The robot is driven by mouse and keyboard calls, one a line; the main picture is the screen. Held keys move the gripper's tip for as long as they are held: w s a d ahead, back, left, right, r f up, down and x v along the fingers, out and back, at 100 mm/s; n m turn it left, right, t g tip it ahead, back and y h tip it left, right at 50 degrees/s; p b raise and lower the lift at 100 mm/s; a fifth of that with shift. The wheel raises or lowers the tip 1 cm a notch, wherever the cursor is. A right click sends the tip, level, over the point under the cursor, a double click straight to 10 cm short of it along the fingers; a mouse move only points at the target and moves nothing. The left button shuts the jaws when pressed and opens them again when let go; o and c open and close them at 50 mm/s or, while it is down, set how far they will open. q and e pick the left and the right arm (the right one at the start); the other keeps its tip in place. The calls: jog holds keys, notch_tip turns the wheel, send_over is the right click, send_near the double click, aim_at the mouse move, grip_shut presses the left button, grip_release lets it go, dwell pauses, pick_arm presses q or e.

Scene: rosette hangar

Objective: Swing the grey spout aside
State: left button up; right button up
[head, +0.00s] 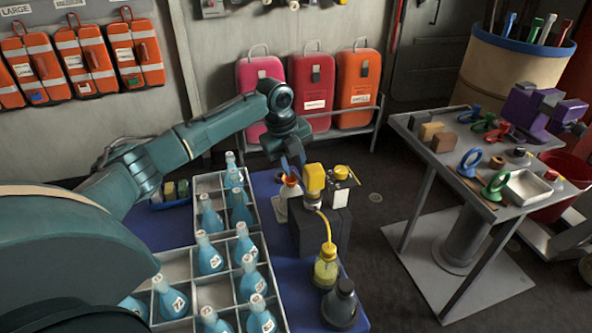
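My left gripper (292,166) points down at the top of a pale flask (282,207) with an orange neck, at the blue table's far side. Its fingertips are small and close to the flask's top; I cannot tell whether they touch it. Right of it a yellow head (314,179) stands by a dark grey block (322,225). A yellow hose (326,226) runs down from there to a yellow bottle (326,266). A dark grey bottle (341,303) stands in front. I cannot clearly make out a grey spout. My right gripper is out of view.
A divided crate (253,211) of blue bottles fills the table's left part. A grey side table (420,167) with rings, blocks, a tray and a purple device (532,108) stands right. Orange and pink cases (313,85) stand behind. Clear floor lies between the tables.

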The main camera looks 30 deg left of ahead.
pick_arm(q)
jog(key=shift+x, duration=1.45)
jog(key=shift+c, duration=0.2)
grip_shut()
